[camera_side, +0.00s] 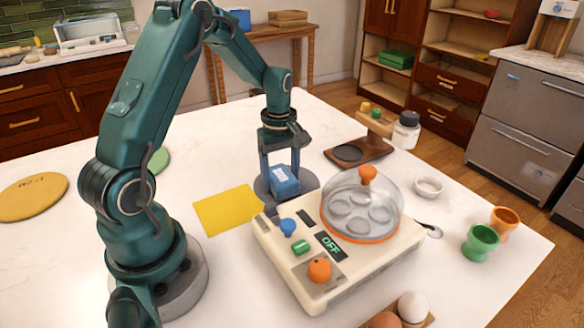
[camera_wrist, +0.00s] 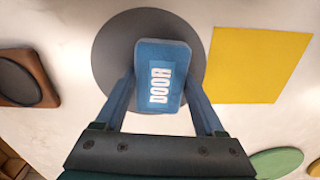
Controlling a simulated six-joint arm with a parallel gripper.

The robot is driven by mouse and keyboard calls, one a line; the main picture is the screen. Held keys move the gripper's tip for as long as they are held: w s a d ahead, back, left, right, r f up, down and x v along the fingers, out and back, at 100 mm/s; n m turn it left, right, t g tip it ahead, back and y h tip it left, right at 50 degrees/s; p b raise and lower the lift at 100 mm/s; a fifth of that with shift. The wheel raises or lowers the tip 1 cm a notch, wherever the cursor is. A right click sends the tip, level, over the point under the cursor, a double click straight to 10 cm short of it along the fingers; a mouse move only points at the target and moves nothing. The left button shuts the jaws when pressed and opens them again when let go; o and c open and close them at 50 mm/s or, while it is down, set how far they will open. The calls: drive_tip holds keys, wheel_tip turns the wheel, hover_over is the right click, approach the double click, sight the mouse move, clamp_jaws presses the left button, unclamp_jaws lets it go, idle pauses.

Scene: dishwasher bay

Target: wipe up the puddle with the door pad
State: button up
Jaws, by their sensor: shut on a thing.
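The blue door pad (camera_side: 284,184), a small block with a white "DOOR" label, is between the fingers of my gripper (camera_side: 282,176). My gripper is shut on it, pointing down. The pad also shows in the wrist view (camera_wrist: 172,58). It is at a round grey disc (camera_side: 308,181), which also shows under it in the wrist view (camera_wrist: 110,50). I cannot tell whether the pad touches the disc or hangs just above it. I cannot make out a puddle with certainty in either view.
A cream egg cooker (camera_side: 292,284) with a clear dome (camera_side: 362,200) stands close in front of the pad. A flat yellow square (camera_side: 228,210) lies left of the disc. A dark-topped wooden stand (camera_side: 358,152) is behind right. Egg cups (camera_side: 480,242) are far right.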

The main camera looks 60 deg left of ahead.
sight(306, 178)
drive_tip(key=shift+w, duration=3.2)
drive_tip(key=shift+w+r, duration=0.15)
wheel_tip(306, 178, up, 8)
